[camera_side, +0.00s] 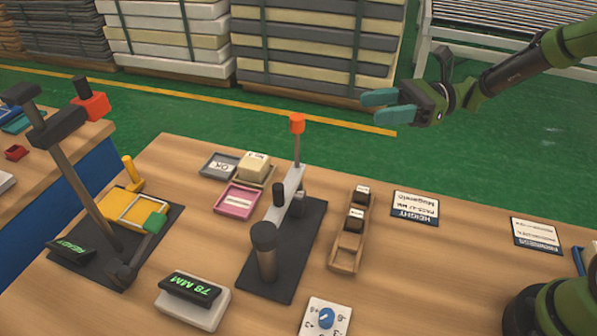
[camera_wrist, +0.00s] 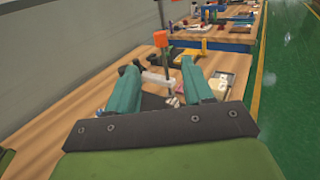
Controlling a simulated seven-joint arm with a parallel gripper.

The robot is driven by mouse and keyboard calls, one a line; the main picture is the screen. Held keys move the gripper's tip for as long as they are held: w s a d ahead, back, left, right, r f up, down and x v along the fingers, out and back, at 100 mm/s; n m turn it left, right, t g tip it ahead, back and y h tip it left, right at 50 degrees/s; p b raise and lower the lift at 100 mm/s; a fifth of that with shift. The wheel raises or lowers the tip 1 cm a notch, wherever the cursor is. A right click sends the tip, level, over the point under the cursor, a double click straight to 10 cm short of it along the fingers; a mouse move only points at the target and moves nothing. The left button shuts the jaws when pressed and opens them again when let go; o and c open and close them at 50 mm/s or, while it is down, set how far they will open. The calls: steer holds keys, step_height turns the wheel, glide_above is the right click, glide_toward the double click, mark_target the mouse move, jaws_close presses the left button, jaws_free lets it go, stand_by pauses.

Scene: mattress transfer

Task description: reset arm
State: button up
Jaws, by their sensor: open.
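My gripper (camera_side: 383,107) hangs in the air at the upper right of the side view, beyond the far edge of the wooden table and above the green floor. Its two teal fingers are apart with nothing between them. In the wrist view the fingers (camera_wrist: 163,88) are also spread, with the table behind them. The gripper is clear of everything on the table. My green arm reaches in from the right.
The table (camera_side: 400,275) carries a press with an orange-topped lever (camera_side: 297,124), a yellow fixture (camera_side: 112,207), a "78 MM" display (camera_side: 190,288), a wooden rack (camera_side: 350,240), a foam block (camera_side: 255,166) on a tray, and a pink tray (camera_side: 238,200). Mattress stacks (camera_side: 315,45) stand behind.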

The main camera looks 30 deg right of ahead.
steer(key=shift+s+d, duration=0.1)
steer(key=shift+d, duration=0.4)
steer(key=s+d+f+n+g+h, duration=0.25)
steer(key=s+f+n+h, duration=0.35)
steer(key=s+n+h, duration=0.4)
steer(key=s+d+r+n+t+h, duration=0.4)
steer(key=s+r+n+t+h, duration=0.1)
steer(key=s+r, duration=0.3)
steer(key=shift+s+d+n+t+h, duration=0.2)
steer(key=shift+d+n+t+h, duration=0.1)
steer(key=shift+n+t, duration=0.35)
